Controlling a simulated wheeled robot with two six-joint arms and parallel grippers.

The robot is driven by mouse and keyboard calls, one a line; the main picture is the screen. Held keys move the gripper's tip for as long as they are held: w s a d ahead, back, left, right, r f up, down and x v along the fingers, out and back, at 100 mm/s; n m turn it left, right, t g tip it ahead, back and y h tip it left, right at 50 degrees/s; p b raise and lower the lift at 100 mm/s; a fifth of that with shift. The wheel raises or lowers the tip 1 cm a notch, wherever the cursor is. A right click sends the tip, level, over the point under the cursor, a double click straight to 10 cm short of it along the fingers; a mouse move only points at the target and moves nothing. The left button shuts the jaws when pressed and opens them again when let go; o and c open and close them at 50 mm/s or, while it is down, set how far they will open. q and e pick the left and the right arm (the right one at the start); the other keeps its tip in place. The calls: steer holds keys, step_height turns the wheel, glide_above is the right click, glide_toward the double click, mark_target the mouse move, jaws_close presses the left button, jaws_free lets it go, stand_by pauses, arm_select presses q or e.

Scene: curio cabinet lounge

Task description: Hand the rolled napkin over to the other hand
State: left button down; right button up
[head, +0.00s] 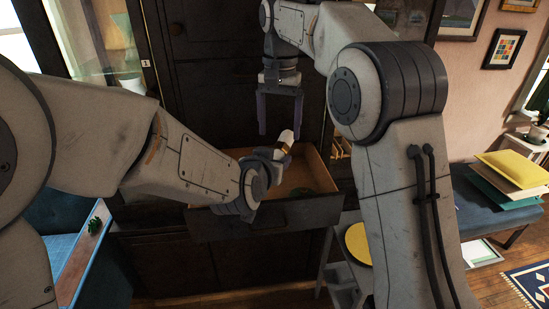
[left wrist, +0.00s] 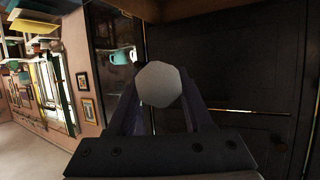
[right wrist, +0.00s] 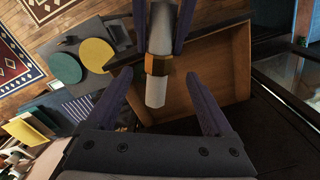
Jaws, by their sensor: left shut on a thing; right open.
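The rolled napkin (head: 287,137) is white with a gold-brown band. It stands tilted up out of my left gripper (head: 278,153), which is shut on it. In the left wrist view its pale round end (left wrist: 158,84) shows between the fingers. In the right wrist view the napkin (right wrist: 156,92) points its free end and band toward my right gripper (right wrist: 160,100). My right gripper (head: 280,128) is open and empty, fingers pointing down, just above the napkin in the head view. Its fingers are on either side of the free end, apart from it.
An open wooden drawer (head: 316,168) of the dark cabinet (head: 200,100) lies below the grippers, with something green inside. A blue bench (head: 482,212) with cushions is farther right.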

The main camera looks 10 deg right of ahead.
mark_target(279, 144)
step_height(279, 144, up, 5)
steer(key=shift+w, duration=0.1)
steer(key=s+d+r, duration=0.2)
steer(key=s+r, duration=0.2)
steer(key=s+d+f+n+h, duration=0.1)
steer(key=s+f+n+h, duration=0.1)
steer(key=s+f, duration=0.6)
steer(key=s+f+n+h, duration=0.15)
steer(key=s+f, duration=0.25)
steer(key=s, duration=0.7)
steer(key=s+a+f+n+y, duration=0.4)
steer(key=s+a+f+n, duration=0.5)
steer(key=f, duration=0.3)
steer(key=shift+s, duration=0.35)
steer(key=shift+f+y, duration=0.1)
steer(key=shift+y, duration=0.15)
